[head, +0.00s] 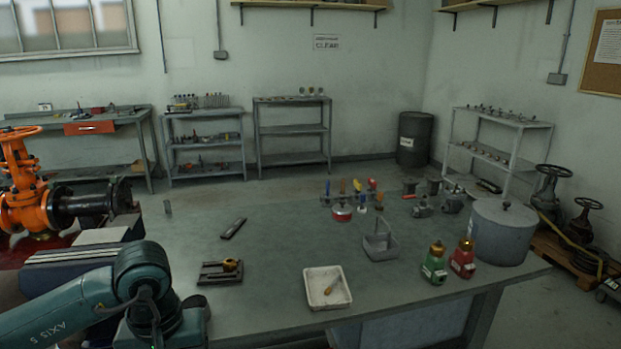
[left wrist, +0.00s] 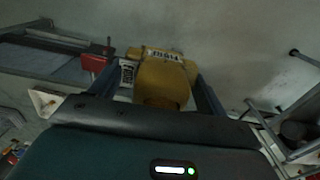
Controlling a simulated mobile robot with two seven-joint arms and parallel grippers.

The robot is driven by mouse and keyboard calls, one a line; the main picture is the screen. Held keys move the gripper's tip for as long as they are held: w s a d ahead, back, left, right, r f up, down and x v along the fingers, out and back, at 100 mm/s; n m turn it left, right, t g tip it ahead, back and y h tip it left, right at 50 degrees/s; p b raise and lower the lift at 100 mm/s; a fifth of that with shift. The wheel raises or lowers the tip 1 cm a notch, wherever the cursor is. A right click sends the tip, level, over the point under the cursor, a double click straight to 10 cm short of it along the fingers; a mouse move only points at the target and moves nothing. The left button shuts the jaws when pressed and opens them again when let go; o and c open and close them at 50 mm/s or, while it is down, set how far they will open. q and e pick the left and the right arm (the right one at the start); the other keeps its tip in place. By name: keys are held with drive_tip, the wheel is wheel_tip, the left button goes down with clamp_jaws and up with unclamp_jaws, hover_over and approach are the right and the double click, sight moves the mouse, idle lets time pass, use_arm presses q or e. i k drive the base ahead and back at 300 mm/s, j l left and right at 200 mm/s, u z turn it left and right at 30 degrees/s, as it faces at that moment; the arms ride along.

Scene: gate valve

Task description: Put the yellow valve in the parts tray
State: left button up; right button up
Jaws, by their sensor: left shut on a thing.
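The yellow valve (left wrist: 164,82) shows in the left wrist view as a thick yellow body with white printed labels. My left gripper (left wrist: 155,74) is shut on it, with a dark finger on each side. In the head view my left arm comes in at the lower left, and its fingers and the held valve cannot be made out there. A shallow white tray (head: 312,302), which looks like the parts tray, lies near the table's front edge with a small brass-coloured piece in it. My right gripper is not in view.
On the table (head: 280,240) are a dark plate (head: 210,279) with a brass part, a dark bar (head: 233,228), a grey caddy (head: 382,253), green (head: 434,265) and red bottles (head: 463,260), and a large grey pot (head: 502,235). An orange valve assembly (head: 30,190) stands at left.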

sight(323, 283)
drive_tip(key=i+l, duration=0.25)
drive_tip(key=l, duration=0.15)
drive_tip(key=i+l, duration=0.25)
drive_tip(key=l, duration=0.15)
drive_tip(key=i+l, duration=0.55)
drive_tip(key=l, duration=0.3)
